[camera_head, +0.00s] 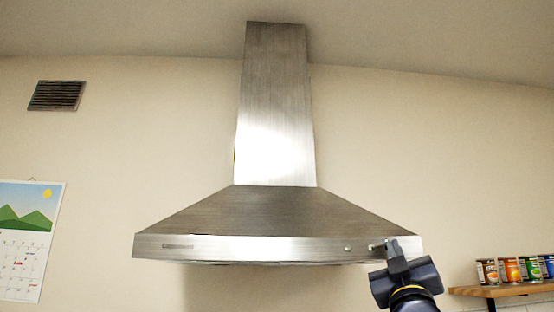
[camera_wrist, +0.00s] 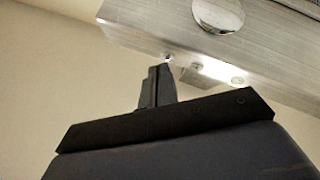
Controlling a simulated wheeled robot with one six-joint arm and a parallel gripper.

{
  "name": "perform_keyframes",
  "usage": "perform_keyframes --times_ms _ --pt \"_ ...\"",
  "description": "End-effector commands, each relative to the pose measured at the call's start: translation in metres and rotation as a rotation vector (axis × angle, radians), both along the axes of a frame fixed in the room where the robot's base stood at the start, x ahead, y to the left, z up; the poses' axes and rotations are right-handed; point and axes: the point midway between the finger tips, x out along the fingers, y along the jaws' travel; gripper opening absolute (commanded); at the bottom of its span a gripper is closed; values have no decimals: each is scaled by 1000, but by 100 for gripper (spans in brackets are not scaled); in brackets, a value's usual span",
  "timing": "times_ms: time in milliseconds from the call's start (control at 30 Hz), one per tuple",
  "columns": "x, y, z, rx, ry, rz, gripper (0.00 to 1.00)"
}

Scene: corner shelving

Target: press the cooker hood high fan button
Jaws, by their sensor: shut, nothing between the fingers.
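The cooker hood (camera_head: 280,213) is brushed steel, with a sloped canopy and a flat front strip. A round knob (camera_head: 347,248) sits on the right part of the strip; in the wrist view a large round disc (camera_wrist: 218,14) shows on it. Small button-like parts (camera_wrist: 196,66) lie near the strip's edge; I cannot read which one is the high fan button. My gripper (camera_head: 393,243) is shut and empty, in front of the strip's right end. In the wrist view its fingertips (camera_wrist: 160,68) are close to a small bright part (camera_wrist: 168,57); contact cannot be told.
A wooden shelf (camera_head: 510,289) with several cans (camera_head: 508,270) is at the right, beyond my gripper. A calendar (camera_head: 28,238) and a vent (camera_head: 57,95) are on the wall at the left.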

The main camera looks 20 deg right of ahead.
Motion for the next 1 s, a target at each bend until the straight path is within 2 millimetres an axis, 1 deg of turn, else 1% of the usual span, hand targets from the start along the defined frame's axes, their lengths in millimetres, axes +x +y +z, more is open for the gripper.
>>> perform_keyframes --times_ms 100,467,1000 --pt "-6 1 -1 -1 0 -1 0" --pt "-9 2 -1 -1 0 -1 0" --pt "-59 14 0 -1 0 -2 0"
